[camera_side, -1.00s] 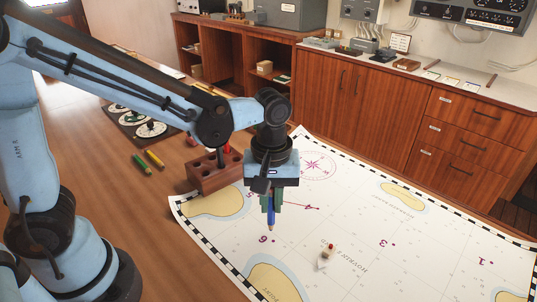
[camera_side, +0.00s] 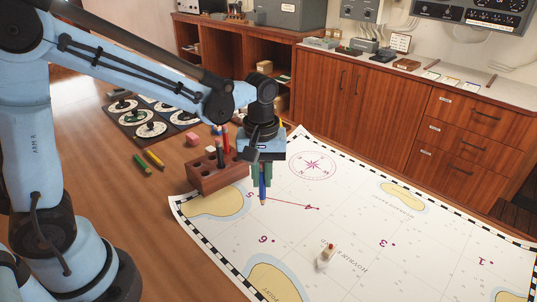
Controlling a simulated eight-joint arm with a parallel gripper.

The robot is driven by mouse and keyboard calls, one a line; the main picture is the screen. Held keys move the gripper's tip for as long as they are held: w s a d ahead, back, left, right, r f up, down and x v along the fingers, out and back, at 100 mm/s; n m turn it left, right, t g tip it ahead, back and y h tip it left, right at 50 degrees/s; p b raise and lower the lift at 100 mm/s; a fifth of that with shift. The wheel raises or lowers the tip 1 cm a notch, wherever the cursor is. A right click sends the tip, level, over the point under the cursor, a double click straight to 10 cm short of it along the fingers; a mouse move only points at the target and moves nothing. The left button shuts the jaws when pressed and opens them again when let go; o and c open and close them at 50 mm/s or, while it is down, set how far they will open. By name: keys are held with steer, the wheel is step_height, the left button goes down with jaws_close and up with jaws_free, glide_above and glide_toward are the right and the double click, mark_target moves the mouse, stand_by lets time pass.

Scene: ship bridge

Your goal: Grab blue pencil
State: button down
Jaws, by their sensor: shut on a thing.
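The blue pencil (camera_side: 263,190) hangs upright, point down, between the green fingers of my gripper (camera_side: 262,176). My gripper is shut on it, just right of the wooden pencil block and over the near left part of the chart. The pencil's tip is close to the start of a red line on the chart; I cannot tell if it touches the paper. The fingers hide its upper part. The wooden block (camera_side: 215,178) holds upright pencils, among them a red one (camera_side: 226,138), and has open holes.
The white chart (camera_side: 350,215) covers the table's right side. A small pale object with a red top (camera_side: 326,255) stands on it. A pink block (camera_side: 192,140) sits behind the wooden block.

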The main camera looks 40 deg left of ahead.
steer(key=shift+w+a, duration=0.55)
steer(key=shift+a, duration=0.4)
steer(key=shift+w+a, duration=0.5)
steer(key=shift+a, duration=0.4)
steer(key=shift+f, duration=0.65)
stand_by(1.7)
steer(key=shift+s+d, duration=0.1)
steer(key=shift+d, duration=0.05)
stand_by(0.5)
steer(key=shift+s+d, duration=0.2)
steer(key=shift+d, duration=0.15)
steer(key=shift+d, duration=0.1)
steer(key=shift+s+d, duration=0.25)
steer(key=shift+d, duration=0.1)
steer(key=shift+d, duration=0.1)
stand_by(0.4)
steer(key=shift+s+d, duration=0.3)
steer(key=shift+d, duration=0.1)
steer(key=shift+s+d, duration=0.1)
steer(key=shift+d, duration=0.05)
